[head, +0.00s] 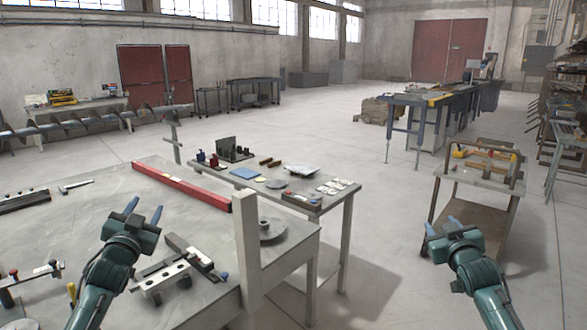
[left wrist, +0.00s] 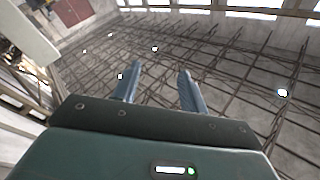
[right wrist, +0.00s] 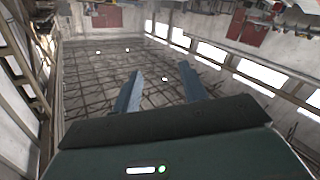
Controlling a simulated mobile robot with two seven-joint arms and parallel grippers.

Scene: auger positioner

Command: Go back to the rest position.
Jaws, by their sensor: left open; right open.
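My left gripper (head: 144,211) is raised over the left part of the big grey worktable (head: 95,215) in the head view. Its two blue fingers are apart with nothing between them, as the left wrist view (left wrist: 160,85) shows. My right gripper (head: 441,222) is raised over the open floor, in front of a small cart. Its fingers are also apart and empty in the right wrist view (right wrist: 160,88). Both wrist views look up toward the roof trusses and windows.
A red bar (head: 182,185), a perforated metal bracket (head: 160,277) and a round disc (head: 266,230) lie on the worktable beside a pale upright post (head: 246,245). A small table (head: 342,200) with parts stands behind.

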